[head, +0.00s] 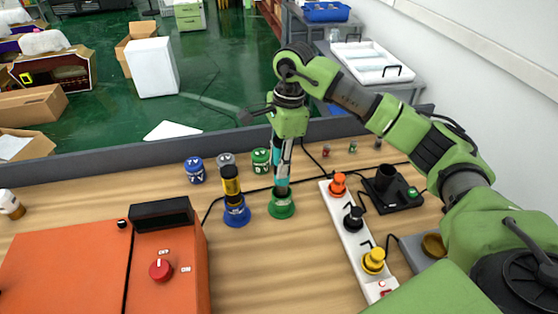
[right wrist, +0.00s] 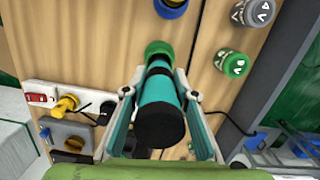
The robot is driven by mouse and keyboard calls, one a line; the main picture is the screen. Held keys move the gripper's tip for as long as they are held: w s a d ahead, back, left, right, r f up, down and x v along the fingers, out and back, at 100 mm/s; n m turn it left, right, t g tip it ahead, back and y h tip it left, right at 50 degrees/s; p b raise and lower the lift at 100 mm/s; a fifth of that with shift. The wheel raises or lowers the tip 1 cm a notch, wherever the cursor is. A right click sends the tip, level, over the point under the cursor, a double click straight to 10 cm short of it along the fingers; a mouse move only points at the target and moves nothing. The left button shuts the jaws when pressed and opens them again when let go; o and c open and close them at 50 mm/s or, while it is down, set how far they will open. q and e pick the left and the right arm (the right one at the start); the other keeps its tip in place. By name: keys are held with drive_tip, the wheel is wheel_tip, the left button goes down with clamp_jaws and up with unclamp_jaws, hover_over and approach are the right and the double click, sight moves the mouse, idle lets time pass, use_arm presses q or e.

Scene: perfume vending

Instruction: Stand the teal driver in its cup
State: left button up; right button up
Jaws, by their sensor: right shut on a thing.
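My right gripper (head: 283,157) points down over the table and is shut on the teal driver (head: 281,173). The driver is upright, its lower end at the green cup (head: 282,208); I cannot tell how deep inside it sits. In the right wrist view the gripper (right wrist: 165,105) has one finger on each side of the teal driver (right wrist: 159,92), whose black end faces the camera. The green cup (right wrist: 158,48) shows just beyond it. My left gripper is not in view.
A yellow-and-black driver (head: 231,180) stands in a blue cup (head: 237,216) to the left. Blue (head: 195,169), grey and green jars (head: 261,160) stand behind. A white power strip (head: 352,238) with plugs lies right. An orange case (head: 90,262) fills the front left.

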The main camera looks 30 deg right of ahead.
drive_tip(key=shift+f+b, duration=2.5)
drive_tip(key=shift+f, duration=0.7)
drive_tip(key=shift+f, duration=0.1)
drive_tip(key=o, duration=1.3)
wheel_tip(320, 180, up, 12)
drive_tip(key=d, duration=0.1)
drive_tip(key=shift+d, duration=0.2)
drive_tip(key=shift+s, duration=0.1)
